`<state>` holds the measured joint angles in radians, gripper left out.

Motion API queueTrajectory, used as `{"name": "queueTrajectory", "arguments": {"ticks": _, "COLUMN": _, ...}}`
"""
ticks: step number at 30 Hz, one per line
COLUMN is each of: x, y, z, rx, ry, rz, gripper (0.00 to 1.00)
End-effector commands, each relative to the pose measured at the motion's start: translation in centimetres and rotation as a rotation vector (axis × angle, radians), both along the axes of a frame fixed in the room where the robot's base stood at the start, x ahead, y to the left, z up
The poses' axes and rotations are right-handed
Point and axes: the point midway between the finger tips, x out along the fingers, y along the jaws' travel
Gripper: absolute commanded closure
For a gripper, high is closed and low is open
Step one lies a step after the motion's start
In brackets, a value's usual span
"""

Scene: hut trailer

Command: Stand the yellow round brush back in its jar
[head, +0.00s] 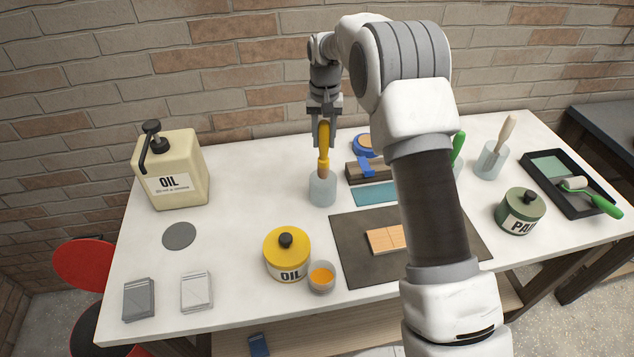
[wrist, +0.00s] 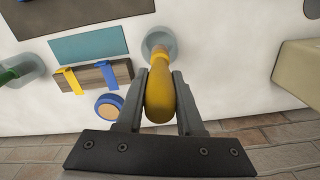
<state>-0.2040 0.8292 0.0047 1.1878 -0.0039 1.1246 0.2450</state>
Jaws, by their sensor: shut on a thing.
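The yellow round brush (head: 323,137) is upright in my gripper (head: 324,118), handle up. My gripper (wrist: 160,100) is shut on the yellow handle, which also shows in the wrist view (wrist: 160,90). The brush's lower end reaches the mouth of a clear jar (head: 322,190) on the white table. In the wrist view the jar (wrist: 155,42) lies just beyond the lower end of the brush. I cannot tell whether the brush touches the jar's bottom.
On the table (head: 235,210) stand a cream oil can (head: 172,180), a yellow oil tin (head: 287,257) and a small cup (head: 321,277). A wooden block (head: 367,172) and blue tape (head: 364,145) lie right of the jar. A dark mat (head: 360,262) lies in front.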

Motion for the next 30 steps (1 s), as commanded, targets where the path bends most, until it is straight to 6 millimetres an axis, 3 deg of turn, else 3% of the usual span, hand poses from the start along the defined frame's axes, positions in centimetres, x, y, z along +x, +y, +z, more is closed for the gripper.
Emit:
{"name": "queueTrajectory", "arguments": {"ticks": 6, "x": -0.1, "y": 0.0, "z": -3.8, "rx": -0.001, "ry": 0.003, "rz": 0.0, "gripper": 1.0}}
{"name": "queueTrajectory", "arguments": {"ticks": 11, "x": 0.0, "y": 0.0, "z": -4.9, "rx": 0.0, "ry": 0.001, "rz": 0.0, "gripper": 1.0}}
{"name": "queueTrajectory", "arguments": {"ticks": 18, "x": -0.1, "y": 0.0, "z": -8.0, "rx": 0.0, "ry": 0.002, "rz": 0.001, "gripper": 1.0}}
{"name": "queueTrajectory", "arguments": {"ticks": 29, "x": 0.0, "y": 0.0, "z": -8.7, "rx": 0.0, "ry": -0.001, "rz": 0.001, "gripper": 1.0}}
{"name": "queueTrajectory", "arguments": {"ticks": 30, "x": 0.0, "y": 0.0, "z": -8.7, "rx": 0.0, "ry": 0.0, "rz": 0.001, "gripper": 0.62}}
